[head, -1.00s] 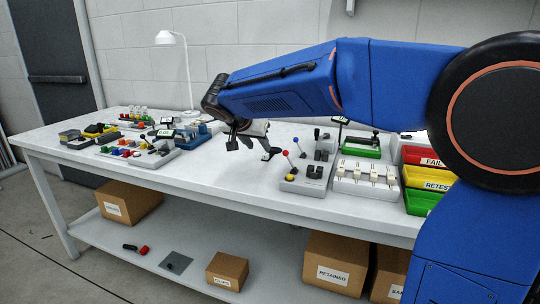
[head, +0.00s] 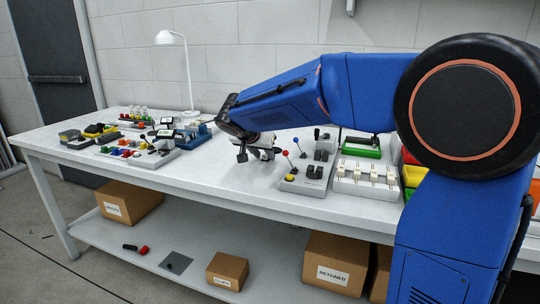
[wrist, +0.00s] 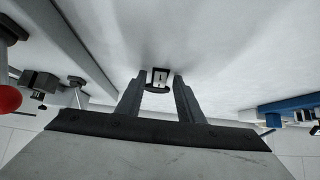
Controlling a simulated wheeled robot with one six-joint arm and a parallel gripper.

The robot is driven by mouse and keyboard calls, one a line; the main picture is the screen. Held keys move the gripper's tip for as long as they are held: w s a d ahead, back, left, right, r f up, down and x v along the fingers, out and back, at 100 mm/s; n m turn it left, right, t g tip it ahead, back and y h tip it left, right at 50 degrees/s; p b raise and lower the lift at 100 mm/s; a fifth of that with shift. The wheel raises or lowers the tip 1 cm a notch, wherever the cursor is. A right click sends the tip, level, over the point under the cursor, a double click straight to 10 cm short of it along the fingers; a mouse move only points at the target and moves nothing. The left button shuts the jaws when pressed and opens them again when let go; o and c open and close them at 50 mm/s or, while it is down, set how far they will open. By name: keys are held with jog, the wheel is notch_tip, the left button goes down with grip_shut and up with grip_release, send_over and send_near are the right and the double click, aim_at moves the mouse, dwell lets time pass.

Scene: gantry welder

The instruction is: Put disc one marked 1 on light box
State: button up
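My gripper (head: 256,154) is low over the bare middle of the white table, tilted toward the surface. In the wrist view its two fingers (wrist: 159,80) stand apart, one on each side of a small dark disc (wrist: 158,85) with a white label. The disc is between the fingertips or just beyond them, and a small gap seems to show at the right finger. The label's mark is too small to read for certain. In the head view the disc is hidden by my gripper. I cannot make out for certain which thing is the light box.
A grey control box with red and blue knobbed levers (head: 303,178) stands just right of my gripper. A switch panel (head: 368,178) and a green-framed device (head: 362,147) are farther right. A lamp (head: 190,75), blue rack (head: 193,132) and several small parts crowd the left.

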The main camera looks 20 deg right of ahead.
grip_shut()
notch_tip(320, 180, up, 17)
notch_tip(320, 180, down, 7)
dwell(2.4)
